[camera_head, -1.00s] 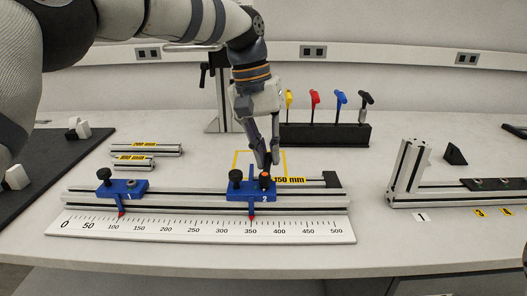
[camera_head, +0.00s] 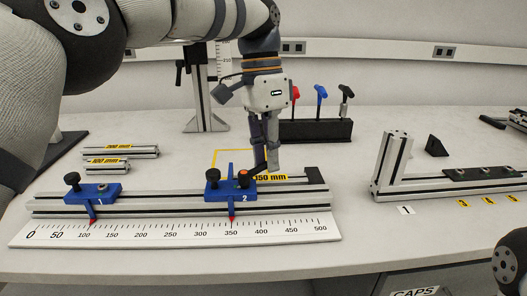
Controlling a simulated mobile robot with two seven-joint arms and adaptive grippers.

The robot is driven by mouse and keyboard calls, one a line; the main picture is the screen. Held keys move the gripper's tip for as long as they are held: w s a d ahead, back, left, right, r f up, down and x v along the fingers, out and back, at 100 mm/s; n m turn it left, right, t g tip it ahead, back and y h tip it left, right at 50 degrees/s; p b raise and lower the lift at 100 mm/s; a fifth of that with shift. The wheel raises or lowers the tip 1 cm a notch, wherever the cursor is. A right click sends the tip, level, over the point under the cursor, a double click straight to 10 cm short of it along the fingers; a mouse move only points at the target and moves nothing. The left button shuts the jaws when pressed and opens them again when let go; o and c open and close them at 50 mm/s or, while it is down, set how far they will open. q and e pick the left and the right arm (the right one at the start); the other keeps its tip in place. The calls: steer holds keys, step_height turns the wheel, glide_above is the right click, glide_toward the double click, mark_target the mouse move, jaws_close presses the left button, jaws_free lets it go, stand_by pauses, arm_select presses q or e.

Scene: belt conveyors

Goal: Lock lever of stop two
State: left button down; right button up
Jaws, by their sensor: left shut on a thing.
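Stop two (camera_head: 218,192) is a blue block marked 2 on the aluminium rail, with a black knob on its left. Its red pointer stands near 350 on the scale (camera_head: 180,233). The fingers partly hide the lever's end. Stop one (camera_head: 104,191), blue and marked 1, sits farther left with its pointer near 100. My right gripper is out of view.
A dark rack (camera_head: 315,131) with coloured-handled tools stands behind. Short profiles (camera_head: 130,152) lie at the back left. An upright profile frame (camera_head: 392,165) stands to the right. The table between the rail and that frame is clear.

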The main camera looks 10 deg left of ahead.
arm_select(q)
steer(key=m, duration=0.1)
steer(key=s+m, duration=0.1)
steer(key=shift+d+m, duration=0.3)
steer(key=shift+d, duration=0.1)
steer(key=shift+s+d+m+g+y, duration=0.15)
steer(key=shift+s+m+y, duration=0.1)
steer(key=shift+m, duration=0.4)
steer(key=shift+s+d+m+g+y, duration=0.15)
steer(key=shift+s+m, duration=0.1)
steer(key=shift+m, duration=0.4)
steer(key=shift+s, duration=0.1)
steer(key=c, duration=1.6)
jaws_free()
steer(key=shift+c, duration=0.2)
